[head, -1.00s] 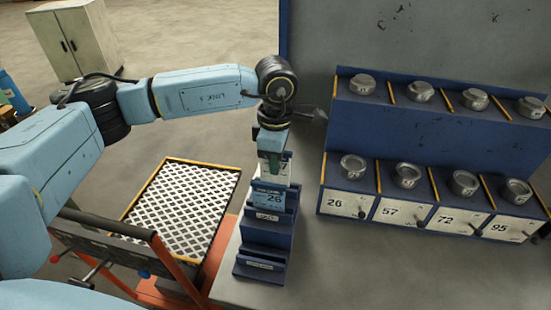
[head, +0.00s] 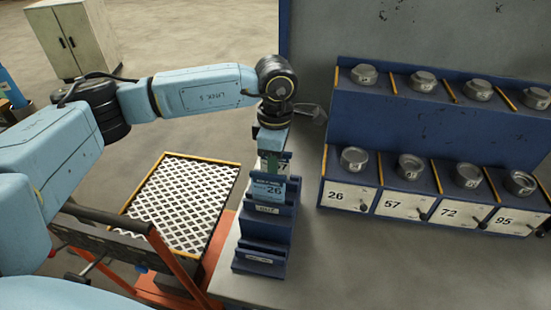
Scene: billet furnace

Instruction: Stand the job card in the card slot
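The job card (head: 266,189) is a small blue card marked 26. It stands nearly upright in the upper front part of the dark blue stepped card rack (head: 262,228), above a white label. A white card marked 57 (head: 283,168) shows behind it, partly hidden by my gripper. My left gripper (head: 272,160) points down at the card's top edge, with a green pad showing. Its fingers look spread apart, one at each side of the card's top. The card's lower edge and the slot floor are hidden. My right gripper is out of view.
A blue two-tier shelf (head: 420,135) with metal pucks and bins labelled 26, 57, 72 and 95 stands to the right. A tray with a white lattice (head: 185,205) on an orange frame is at left. Bare grey bench (head: 380,265) lies right of the rack.

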